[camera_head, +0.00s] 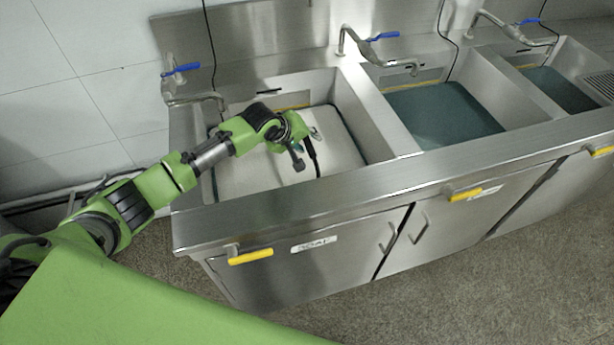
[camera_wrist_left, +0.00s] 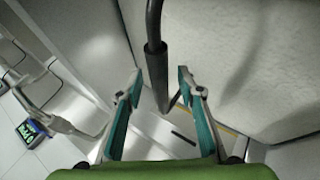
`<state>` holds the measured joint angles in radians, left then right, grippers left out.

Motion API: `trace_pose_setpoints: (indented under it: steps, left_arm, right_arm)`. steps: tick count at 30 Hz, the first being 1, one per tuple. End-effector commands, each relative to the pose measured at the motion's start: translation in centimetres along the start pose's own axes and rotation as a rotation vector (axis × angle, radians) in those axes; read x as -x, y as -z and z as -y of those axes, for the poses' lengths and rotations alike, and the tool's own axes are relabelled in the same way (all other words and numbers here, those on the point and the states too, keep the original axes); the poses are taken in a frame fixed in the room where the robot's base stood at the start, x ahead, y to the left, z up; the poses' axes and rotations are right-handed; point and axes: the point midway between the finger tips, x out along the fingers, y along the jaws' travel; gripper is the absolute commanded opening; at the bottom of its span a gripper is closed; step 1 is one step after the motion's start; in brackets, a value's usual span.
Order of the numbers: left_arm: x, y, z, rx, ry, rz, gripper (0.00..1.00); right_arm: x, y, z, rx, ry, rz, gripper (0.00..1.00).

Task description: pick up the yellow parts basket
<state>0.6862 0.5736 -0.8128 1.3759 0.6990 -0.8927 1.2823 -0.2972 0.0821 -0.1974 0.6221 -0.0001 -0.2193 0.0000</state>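No yellow basket body can be made out in either view. A dark handle with a thick black grip (camera_wrist_left: 155,62) stands between my left fingers in the wrist view; it also shows as a dark rod in the head view (camera_head: 313,160), over the left sink. I cannot tell what the handle is fixed to. My left gripper (camera_head: 306,147) is over the left sink, pointing down. Its teal-padded fingers (camera_wrist_left: 160,76) are apart, one on each side of the grip, with gaps visible. My right gripper is not in view.
The left sink (camera_head: 377,150) holds a whitish surface; the middle sink's surface (camera_head: 440,115) is dark green. A tap with a blue lever (camera_head: 181,70) stands at the left rear. The steel front edge (camera_head: 400,178) runs along the counter, with yellow handles (camera_head: 250,256) below.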

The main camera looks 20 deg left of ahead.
Motion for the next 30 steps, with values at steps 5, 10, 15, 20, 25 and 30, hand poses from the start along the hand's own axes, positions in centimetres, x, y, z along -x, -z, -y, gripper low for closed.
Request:
trace_pose_setpoints:
  steps: [5, 10, 15, 20, 25, 30]
  left_arm:
    - [-0.5, 0.1, 0.0, 0.000, -0.001, -0.001, 0.34]
    - [-0.5, 0.1, 0.0, 0.000, -0.001, -0.001, 0.34]
    - [-0.5, 0.1, 0.0, 0.000, 0.000, -0.001, 0.00]
    - [-0.4, 0.2, -0.3, 0.000, -0.007, -0.004, 0.00]
    - [-0.2, 0.3, -0.4, 0.000, -0.007, -0.005, 0.00]
    - [1.1, 0.9, -1.5, 0.000, -0.011, -0.006, 0.00]
  right_arm:
    - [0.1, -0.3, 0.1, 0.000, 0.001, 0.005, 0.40]
    - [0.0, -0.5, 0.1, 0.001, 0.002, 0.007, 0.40]
    - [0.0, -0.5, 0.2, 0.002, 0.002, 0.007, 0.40]
    - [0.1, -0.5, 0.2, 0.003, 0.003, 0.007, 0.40]
    - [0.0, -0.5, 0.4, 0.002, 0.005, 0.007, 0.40]
    - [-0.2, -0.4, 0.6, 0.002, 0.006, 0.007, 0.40]
